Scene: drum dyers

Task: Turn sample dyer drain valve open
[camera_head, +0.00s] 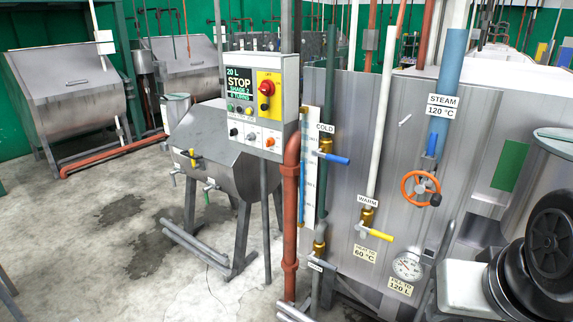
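The small steel dyer drum (235,165) stands on legs left of centre, behind a grey control box (262,105) reading "20 L" and "STOP". I take it to be the sample dyer. On its front are a short yellow handle (192,158), a small tap at the left (173,178) and another small tap (210,187) with a green part below it. No drain label is readable there, and I cannot tell which one is the drain valve or how it is set. My gripper is not in view.
A large steel dyer (335,190) fills the right, with a blue-handled valve (332,157), a yellow-handled valve (378,235) and an orange handwheel (421,188). A red pipe (291,210) rises beside the small drum. Wet concrete floor (90,250) lies open at left.

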